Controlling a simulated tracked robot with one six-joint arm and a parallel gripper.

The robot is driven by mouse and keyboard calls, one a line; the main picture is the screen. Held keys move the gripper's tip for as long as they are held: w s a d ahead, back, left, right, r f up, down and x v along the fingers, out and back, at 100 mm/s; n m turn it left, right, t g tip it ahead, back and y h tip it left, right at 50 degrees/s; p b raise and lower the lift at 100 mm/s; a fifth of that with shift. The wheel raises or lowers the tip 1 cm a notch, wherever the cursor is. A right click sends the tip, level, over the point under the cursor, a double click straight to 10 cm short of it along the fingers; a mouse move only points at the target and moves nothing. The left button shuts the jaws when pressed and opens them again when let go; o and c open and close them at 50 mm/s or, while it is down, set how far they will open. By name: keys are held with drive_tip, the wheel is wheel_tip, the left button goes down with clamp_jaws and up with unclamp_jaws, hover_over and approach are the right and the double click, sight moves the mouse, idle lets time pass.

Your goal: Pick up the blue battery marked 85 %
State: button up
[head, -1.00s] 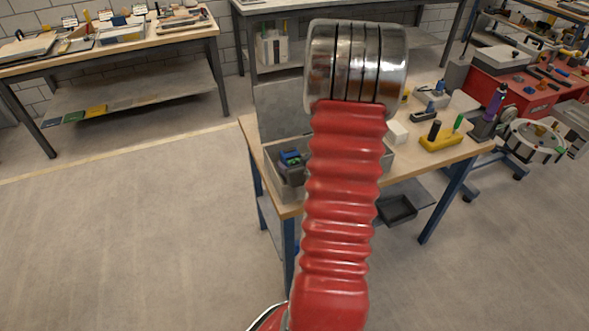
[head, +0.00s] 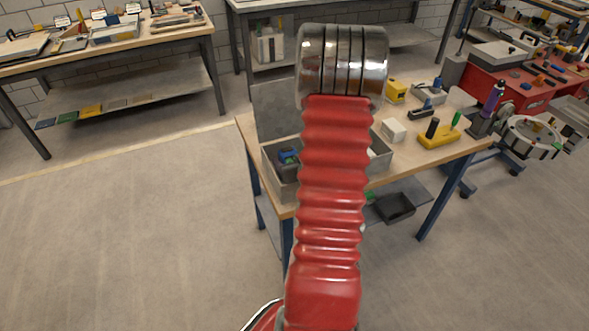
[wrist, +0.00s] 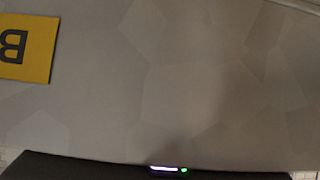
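No blue battery with a readable 85 % mark shows in either view. In the head view, a dark object with a blue part (head: 288,157) sits in the left of a grey bin (head: 282,186) on the wooden workbench (head: 405,172). I cannot tell whether it is a battery. My red ribbed arm hides the middle of the bin. My gripper's fingers show in neither view. The wrist view shows a plain grey surface (wrist: 175,85) and a yellow plate with a letter B (wrist: 26,48) at the upper left.
On the bench are a white block (head: 393,130), a yellow holder (head: 438,136) and a yellow box (head: 396,91). A dark tray (head: 394,208) is below. In the wrist view, a dark band (wrist: 110,170) with small lights crosses the bottom. Open floor lies left.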

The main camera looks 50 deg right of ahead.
clamp_jaws()
idle(0.6)
drive_tip(key=shift+r, duration=0.1)
